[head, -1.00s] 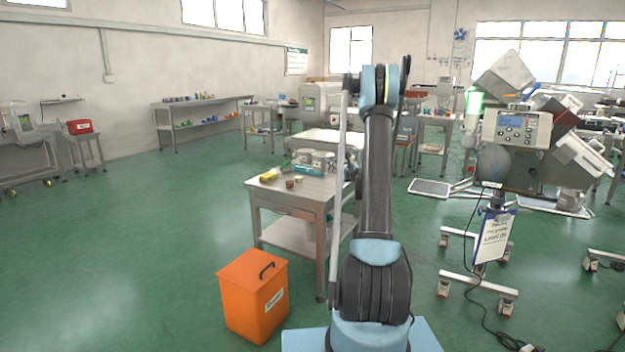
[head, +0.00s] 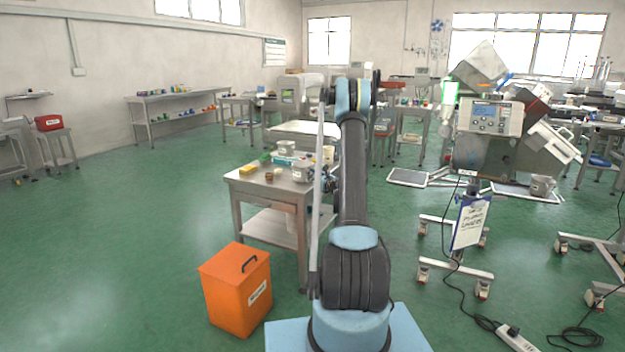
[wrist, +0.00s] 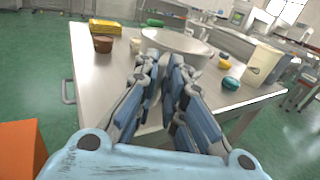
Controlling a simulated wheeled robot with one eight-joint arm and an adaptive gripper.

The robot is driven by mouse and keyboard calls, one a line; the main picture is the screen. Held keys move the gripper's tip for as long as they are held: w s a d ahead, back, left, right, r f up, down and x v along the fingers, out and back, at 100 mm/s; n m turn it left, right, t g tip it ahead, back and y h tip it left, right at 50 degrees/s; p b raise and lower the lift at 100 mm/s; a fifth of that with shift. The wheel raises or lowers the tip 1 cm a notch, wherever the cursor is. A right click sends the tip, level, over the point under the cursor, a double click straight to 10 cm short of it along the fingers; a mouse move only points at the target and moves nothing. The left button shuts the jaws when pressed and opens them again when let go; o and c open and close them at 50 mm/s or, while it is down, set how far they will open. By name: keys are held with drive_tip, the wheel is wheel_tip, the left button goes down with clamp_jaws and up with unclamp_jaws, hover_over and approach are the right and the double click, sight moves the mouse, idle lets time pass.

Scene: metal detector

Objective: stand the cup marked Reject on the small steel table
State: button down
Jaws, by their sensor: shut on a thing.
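The small steel table (head: 250,188) stands left of my arm in the head view; its bare top also shows in the wrist view (wrist: 100,78). My gripper (wrist: 165,66) is shut on a pale grey cup (wrist: 175,42), whose wide rim shows just beyond the fingertips. In the head view this seems to be the cup (head: 300,172) over the table's right part, with the gripper partly hidden by my arm. The cup looks upright. I cannot read a mark on it, nor tell whether its base touches the tabletop.
The table also bears a yellow block (wrist: 104,27), a brown pot (wrist: 103,43), a teal item (wrist: 231,83) and a cream container (wrist: 262,62). An orange bin (head: 236,290) stands in front. A wheeled machine (head: 490,135) and floor cables are at right. Open floor lies left.

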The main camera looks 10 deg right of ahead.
drive_tip(key=shift+f, duration=0.2)
drive_tip(key=c, duration=1.7)
unclamp_jaws()
drive_tip(key=shift+s, duration=0.1)
